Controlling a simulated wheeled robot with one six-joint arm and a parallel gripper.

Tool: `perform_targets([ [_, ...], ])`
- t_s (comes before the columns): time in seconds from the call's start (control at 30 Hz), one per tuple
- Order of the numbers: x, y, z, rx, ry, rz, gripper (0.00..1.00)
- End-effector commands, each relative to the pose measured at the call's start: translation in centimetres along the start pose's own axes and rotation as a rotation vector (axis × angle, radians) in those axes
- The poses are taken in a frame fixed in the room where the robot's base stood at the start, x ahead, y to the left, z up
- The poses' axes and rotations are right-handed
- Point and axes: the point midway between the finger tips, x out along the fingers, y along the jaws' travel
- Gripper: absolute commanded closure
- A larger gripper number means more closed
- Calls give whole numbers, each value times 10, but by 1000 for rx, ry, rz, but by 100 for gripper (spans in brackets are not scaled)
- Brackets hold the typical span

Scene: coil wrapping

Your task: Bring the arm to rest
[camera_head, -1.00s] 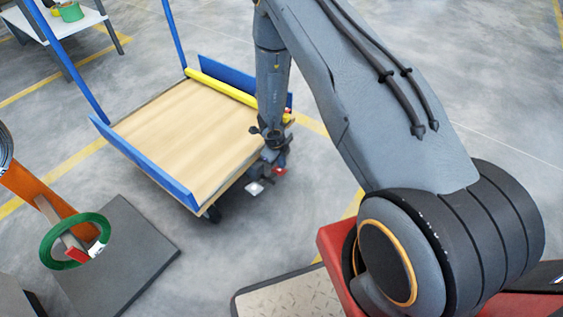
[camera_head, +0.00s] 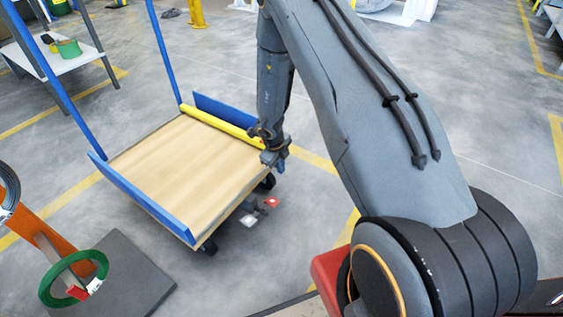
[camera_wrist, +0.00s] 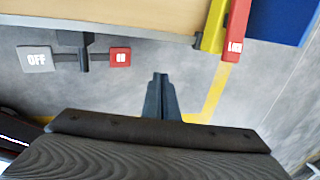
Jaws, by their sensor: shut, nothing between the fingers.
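My gripper (camera_head: 274,163) hangs from my arm at the right front corner of the flatbed cart in the head view. In the wrist view its two fingers (camera_wrist: 160,80) lie close together, shut and empty, over the grey floor. The cart has a bare wooden deck (camera_head: 185,160) and blue side rails (camera_head: 145,198). A yellow bar (camera_head: 222,127) runs along its far right side. In the wrist view the deck edge (camera_wrist: 100,22) lies beyond the fingertips, and the gripper appears apart from it.
A grey OFF pedal (camera_wrist: 36,59) and a red ON pedal (camera_wrist: 120,57) stick out from the cart. A red lever (camera_wrist: 236,30) is near the yellow bar. Open floor lies behind the cart.

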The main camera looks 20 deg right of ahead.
Motion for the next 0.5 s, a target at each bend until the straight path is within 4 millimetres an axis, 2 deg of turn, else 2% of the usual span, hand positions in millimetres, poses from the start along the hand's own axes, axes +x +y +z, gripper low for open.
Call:
perform_targets([
  [0.17,-11,-8,-1,1,0,0,100],
  [0.5,-12,-9,0,0,0,1,100],
])
